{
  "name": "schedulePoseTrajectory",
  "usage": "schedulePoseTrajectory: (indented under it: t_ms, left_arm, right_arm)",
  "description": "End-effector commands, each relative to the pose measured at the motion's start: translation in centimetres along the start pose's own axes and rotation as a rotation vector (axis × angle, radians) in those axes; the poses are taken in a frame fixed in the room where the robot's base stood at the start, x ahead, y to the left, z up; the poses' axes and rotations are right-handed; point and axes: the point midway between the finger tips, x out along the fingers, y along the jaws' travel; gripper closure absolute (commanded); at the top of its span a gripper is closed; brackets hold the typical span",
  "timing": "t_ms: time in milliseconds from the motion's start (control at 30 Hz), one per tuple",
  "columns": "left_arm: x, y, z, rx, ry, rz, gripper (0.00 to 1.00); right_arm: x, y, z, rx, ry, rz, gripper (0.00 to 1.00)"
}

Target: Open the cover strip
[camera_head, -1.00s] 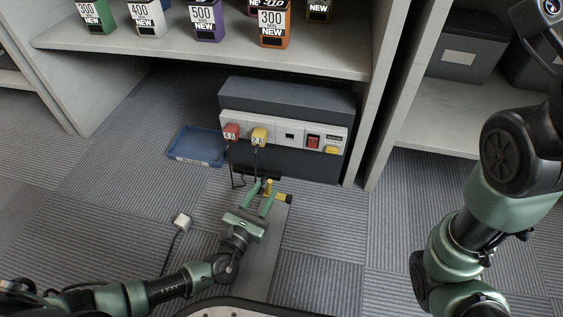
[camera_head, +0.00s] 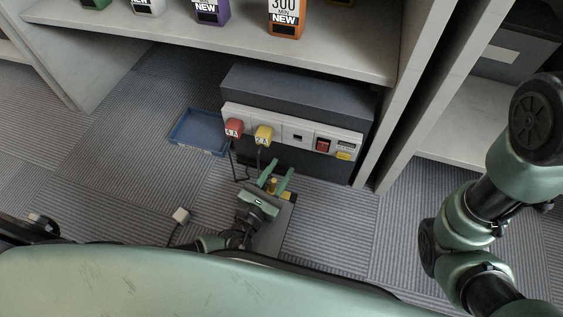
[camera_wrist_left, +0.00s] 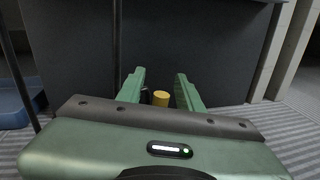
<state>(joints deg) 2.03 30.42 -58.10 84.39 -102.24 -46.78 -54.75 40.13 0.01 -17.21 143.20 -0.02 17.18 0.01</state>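The cover strip (camera_head: 268,236) looks to be the flat grey strip on the floor in front of the grey power box. A short yellow peg (camera_head: 272,184) stands at its far end, beside a yellow and black piece (camera_head: 289,196). My left gripper (camera_head: 278,177) is open, its two green fingers on either side of the peg. In the left wrist view the yellow peg (camera_wrist_left: 161,98) shows between the open fingers (camera_wrist_left: 160,84), with a visible gap to the right finger. Contact with the left finger is unclear. My right gripper is out of view.
The power box (camera_head: 300,95) has a red plug (camera_head: 233,127) and a yellow plug (camera_head: 264,135) with hanging black cables. A blue tray (camera_head: 199,131) lies left of it. A white plug (camera_head: 181,215) lies on the floor. Shelf uprights stand close on the right.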

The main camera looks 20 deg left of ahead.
Motion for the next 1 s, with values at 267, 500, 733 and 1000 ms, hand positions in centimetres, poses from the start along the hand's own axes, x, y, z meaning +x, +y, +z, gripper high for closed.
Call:
schedulePoseTrajectory:
  t_ms: [267,500,733,1000]
  left_arm:
    - [0.00,-0.02,-0.02,-0.001,0.000,0.000,0.92]
    - [0.02,0.00,-0.02,0.000,0.001,0.000,1.00]
    - [0.04,0.03,-0.01,0.000,0.000,0.000,1.00]
    - [0.05,0.06,-0.01,0.000,0.000,0.001,1.00]
  right_arm:
    - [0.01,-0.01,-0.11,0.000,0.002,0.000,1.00]
    - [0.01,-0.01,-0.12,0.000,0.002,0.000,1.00]
    - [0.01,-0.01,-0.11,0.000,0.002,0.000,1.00]
    - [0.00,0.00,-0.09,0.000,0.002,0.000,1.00]
